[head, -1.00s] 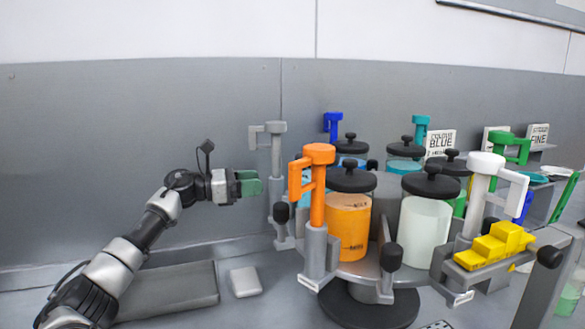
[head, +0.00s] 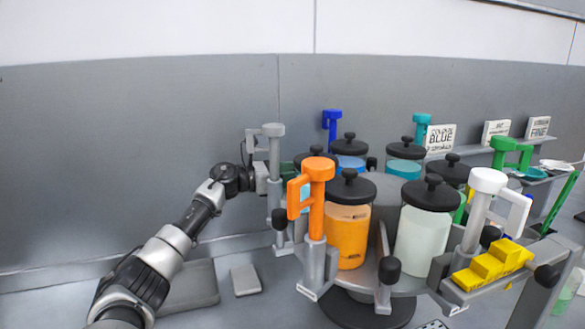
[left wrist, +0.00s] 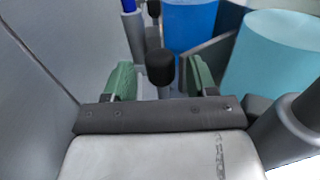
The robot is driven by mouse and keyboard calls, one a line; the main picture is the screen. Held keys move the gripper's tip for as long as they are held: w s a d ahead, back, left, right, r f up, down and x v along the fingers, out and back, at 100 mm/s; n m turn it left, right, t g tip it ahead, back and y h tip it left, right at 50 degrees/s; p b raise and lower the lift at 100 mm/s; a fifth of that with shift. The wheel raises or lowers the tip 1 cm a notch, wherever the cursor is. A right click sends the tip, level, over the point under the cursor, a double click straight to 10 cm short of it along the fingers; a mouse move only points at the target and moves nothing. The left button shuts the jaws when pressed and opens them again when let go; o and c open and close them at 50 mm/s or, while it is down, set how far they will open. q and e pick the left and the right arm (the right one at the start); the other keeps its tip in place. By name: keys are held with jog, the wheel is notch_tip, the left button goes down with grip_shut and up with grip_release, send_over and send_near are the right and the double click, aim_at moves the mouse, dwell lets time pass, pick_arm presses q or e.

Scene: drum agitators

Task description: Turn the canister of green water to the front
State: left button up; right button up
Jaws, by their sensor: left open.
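A round carousel (head: 405,284) holds several lidded canisters. The green canister (head: 461,208) is at its right rear, mostly hidden behind the pale canister (head: 421,240); only a strip of green shows. My left gripper (head: 277,178) is at the carousel's left side in the head view, its fingers partly hidden by a grey post. In the left wrist view its green fingers (left wrist: 160,75) are open, one on each side of a black knob (left wrist: 160,67) on a grey stalk. I cannot tell whether they touch it. My right gripper is not in view.
Orange (head: 347,238) and blue (head: 350,161) canisters also stand on the carousel. Coloured upright posts, such as the orange one (head: 318,195), ring it, with black knobs (head: 389,269) between. A yellow stepped block (head: 492,264) is at the right. A wall stands behind.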

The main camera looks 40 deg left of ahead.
pick_arm(q)
jog(key=shift+w+d, duration=0.15)
jog(key=shift+w, duration=0.1)
grip_shut()
jog(key=shift+w+m+g+h, duration=0.45)
jog(key=shift+w+h, duration=0.25)
jog(key=shift+w, duration=0.4)
jog(key=w+b, duration=0.1)
jog(key=w, duration=0.2)
jog(key=shift+w+m, duration=0.35)
jog(key=shift+w, duration=0.05)
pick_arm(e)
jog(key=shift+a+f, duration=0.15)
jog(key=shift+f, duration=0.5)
